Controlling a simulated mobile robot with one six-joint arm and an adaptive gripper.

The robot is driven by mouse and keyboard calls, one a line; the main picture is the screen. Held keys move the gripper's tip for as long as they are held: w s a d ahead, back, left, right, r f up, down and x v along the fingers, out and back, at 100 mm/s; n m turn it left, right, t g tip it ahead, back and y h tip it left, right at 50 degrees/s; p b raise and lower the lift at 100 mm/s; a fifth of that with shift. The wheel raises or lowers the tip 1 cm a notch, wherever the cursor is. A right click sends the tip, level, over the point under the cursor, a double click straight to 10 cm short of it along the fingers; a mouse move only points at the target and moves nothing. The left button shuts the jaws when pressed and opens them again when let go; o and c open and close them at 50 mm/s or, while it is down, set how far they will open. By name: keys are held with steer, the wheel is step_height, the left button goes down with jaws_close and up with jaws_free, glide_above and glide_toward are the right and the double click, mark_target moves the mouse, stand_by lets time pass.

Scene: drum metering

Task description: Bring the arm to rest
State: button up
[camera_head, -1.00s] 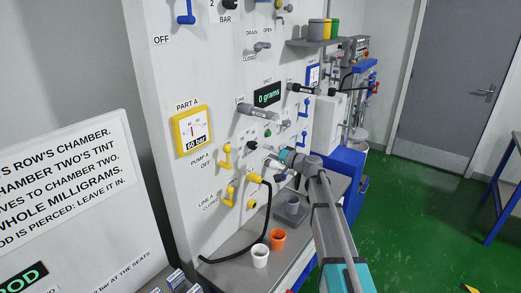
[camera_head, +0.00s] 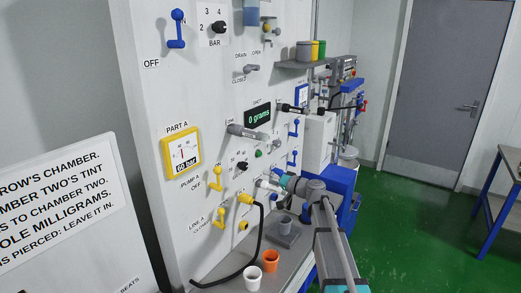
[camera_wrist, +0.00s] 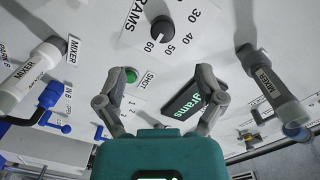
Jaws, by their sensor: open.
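My arm reaches from the bottom of the head view toward the white dosing panel (camera_head: 215,120). My gripper (camera_head: 264,184) is in front of the panel's lower right part, above the grey bench. In the wrist view my gripper (camera_wrist: 160,78) has its two fingers spread wide, with nothing between them. The panel face with a green SHOT button (camera_wrist: 130,76), a black grams display (camera_wrist: 190,98) and a black dial (camera_wrist: 163,28) shows beyond the fingers. Whether any part of the gripper touches the panel cannot be told.
A white cup (camera_head: 253,279) and an orange cup (camera_head: 271,261) stand on the bench (camera_head: 225,272) below. A black hose (camera_head: 259,232) hangs from a yellow fitting. Green floor (camera_head: 410,215) is clear to the right.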

steer(key=s+f+n+g+h, duration=0.1)
steer(key=s+f+g+h, duration=0.2)
steer(key=s+f, duration=0.4)
steer(key=s+f+n+g+h, duration=0.1)
steer(key=s+f+g+h, duration=0.3)
steer(key=s, duration=0.6)
steer(key=s+d+f+g+h, duration=0.1)
steer(key=s+d+f+h, duration=0.2)
steer(key=s+d, duration=0.2)
steer(key=s+d+f+m+g+h, duration=0.1)
steer(key=s+d+f+h, duration=0.3)
steer(key=s, duration=0.8)
steer(key=shift+d+m+g, duration=0.3)
steer(key=shift+d+g, duration=0.2)
steer(key=shift+d, duration=0.3)
